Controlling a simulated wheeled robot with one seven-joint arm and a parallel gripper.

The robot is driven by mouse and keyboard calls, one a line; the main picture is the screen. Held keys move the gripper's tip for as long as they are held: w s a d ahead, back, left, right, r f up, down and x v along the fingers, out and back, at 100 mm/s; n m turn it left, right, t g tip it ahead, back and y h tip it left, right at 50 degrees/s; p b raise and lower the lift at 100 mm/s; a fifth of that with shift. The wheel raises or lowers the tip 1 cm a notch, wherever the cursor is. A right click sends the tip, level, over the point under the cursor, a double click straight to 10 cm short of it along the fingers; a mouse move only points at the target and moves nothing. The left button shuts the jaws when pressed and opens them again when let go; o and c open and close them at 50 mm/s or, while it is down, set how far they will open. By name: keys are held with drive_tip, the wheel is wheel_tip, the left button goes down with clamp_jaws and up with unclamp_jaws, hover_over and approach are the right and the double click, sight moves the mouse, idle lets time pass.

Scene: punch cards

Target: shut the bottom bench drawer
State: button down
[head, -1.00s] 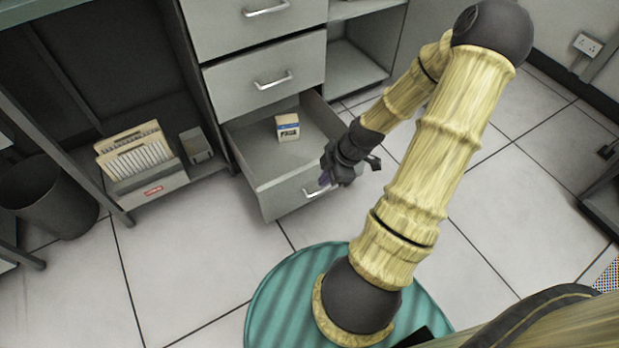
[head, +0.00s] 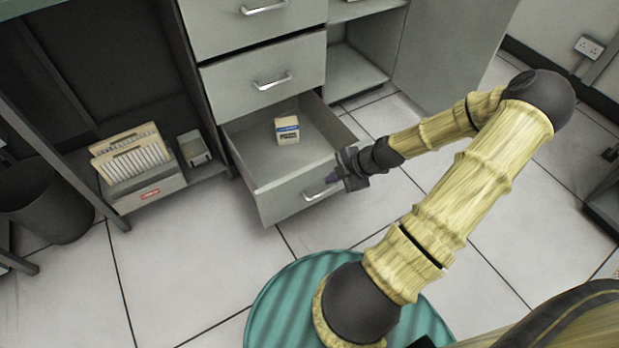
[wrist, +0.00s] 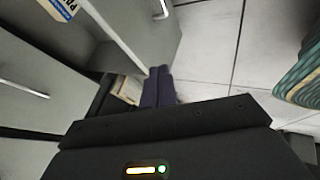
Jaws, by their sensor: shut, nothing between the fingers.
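The bottom bench drawer (head: 280,205) stands pulled out, with its grey front and a silver bar handle (head: 318,193) facing the open floor. A small white and blue box (head: 287,130) sits inside it, toward the back. My gripper (head: 332,179) is shut and empty, at the right part of the drawer front near the handle. In the wrist view, the shut fingers (wrist: 158,86) point along the drawer front, with the handle (wrist: 160,9) ahead of them. I cannot tell whether the fingers touch the drawer.
The drawer above (head: 265,80) is closed. A tray of punch cards (head: 132,165) stands on a low shelf at left, with a small grey box (head: 194,148) beside it. A dark bin (head: 45,200) is at far left. Tiled floor in front is clear.

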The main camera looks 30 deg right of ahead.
sight(300, 181)
drive_tip(key=shift+w+a+f+b, duration=0.55)
drive_tip(key=shift+w+f+b, duration=0.55)
drive_tip(key=shift+w, duration=0.15)
drive_tip(key=shift+w+a+f+b, duration=0.6)
drive_tip(key=shift+w+f+b, duration=0.45)
drive_tip(key=shift+w, duration=0.25)
drive_tip(key=shift+w+a+f+b, duration=0.55)
drive_tip(key=shift+w+f+b, duration=0.55)
drive_tip(key=shift+w, duration=0.15)
drive_tip(key=shift+w, duration=0.1)
